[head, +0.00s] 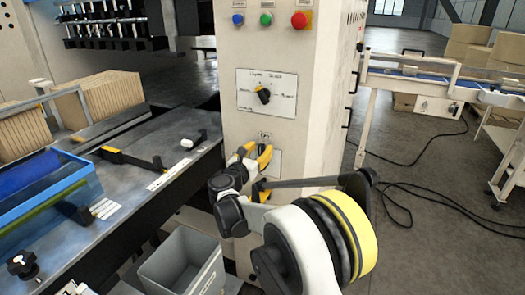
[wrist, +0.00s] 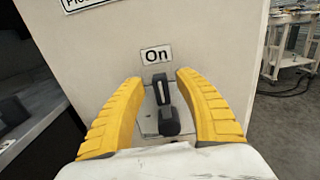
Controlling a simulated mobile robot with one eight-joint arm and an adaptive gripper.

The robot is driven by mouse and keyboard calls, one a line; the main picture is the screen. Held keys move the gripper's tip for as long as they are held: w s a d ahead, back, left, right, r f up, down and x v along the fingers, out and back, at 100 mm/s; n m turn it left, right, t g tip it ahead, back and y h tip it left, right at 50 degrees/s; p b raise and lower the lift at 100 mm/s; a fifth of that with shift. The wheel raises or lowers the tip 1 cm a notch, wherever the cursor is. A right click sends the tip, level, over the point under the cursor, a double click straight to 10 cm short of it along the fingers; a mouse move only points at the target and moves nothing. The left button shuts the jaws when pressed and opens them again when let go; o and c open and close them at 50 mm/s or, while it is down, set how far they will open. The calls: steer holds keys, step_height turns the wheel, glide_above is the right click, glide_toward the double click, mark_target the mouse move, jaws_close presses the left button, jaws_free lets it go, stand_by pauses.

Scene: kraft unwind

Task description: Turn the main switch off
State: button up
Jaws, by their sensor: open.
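The main switch (wrist: 165,110) is a dark lever on a pale plate, below a label reading "On" (wrist: 156,55) in the wrist view. Its thick dark end shows low on the plate. I cannot tell for sure which position it is in. My gripper (wrist: 160,79) has its yellow fingers spread, one on each side of the lever, with gaps to it. In the head view my gripper (head: 263,172) is in front of the pale cabinet's lower face and hides most of the switch.
The cabinet (head: 240,60) carries a rotary selector (head: 264,95) above the switch, and blue, green and red buttons higher up. A metal bench (head: 130,165) with a blue tray (head: 40,195) stands left, a grey bin (head: 183,262) below. Cables lie on the open floor at right.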

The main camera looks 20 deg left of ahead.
steer(key=shift+w+d, duration=0.1)
steer(key=shift+w, duration=0.6)
jaws_close()
